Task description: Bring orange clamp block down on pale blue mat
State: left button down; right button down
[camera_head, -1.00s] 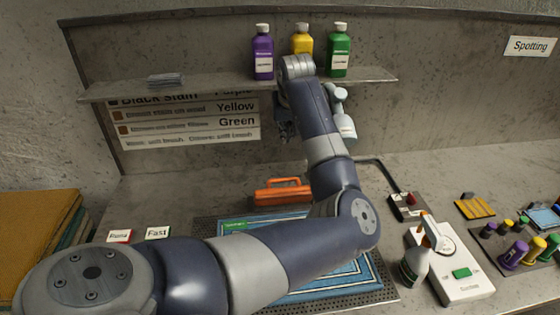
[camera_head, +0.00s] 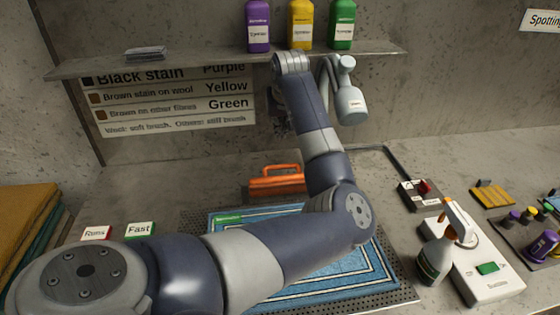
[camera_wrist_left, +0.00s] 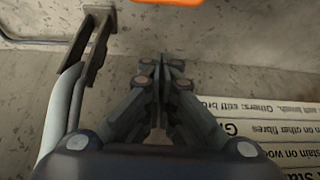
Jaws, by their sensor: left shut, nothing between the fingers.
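The orange clamp block (camera_head: 277,182), with a raised handle, sits at the back edge of the pale blue mat (camera_head: 335,284). I cannot tell if it touches the mat. Its orange edge also shows at the top of the left wrist view (camera_wrist_left: 168,2). The mat has striped borders, and my left arm covers much of its middle. My left gripper (camera_head: 279,108) is mostly hidden behind my arm, near the wall sign beyond the block. In the left wrist view its fingers (camera_wrist_left: 161,66) are together and empty. My right gripper is out of view.
A shelf (camera_head: 200,62) with several bottles runs above my wrist. A pale hanging nozzle tool (camera_head: 350,103) is close on the right of my arm. A spray bottle (camera_head: 436,258) and white device (camera_head: 488,285) stand right of the mat. Folded cloths (camera_head: 25,225) lie left.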

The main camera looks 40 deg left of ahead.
pick_arm(q)
jog(key=p+x, duration=0.3)
jog(key=x, duration=0.7)
jog(key=s+d, duration=0.1)
jog(key=s+d+p, duration=0.1)
jog(key=d, duration=0.1)
jog(key=shift+s+d+f, duration=0.1)
jog(key=shift+s+f, duration=0.15)
jog(key=shift+f, duration=0.15)
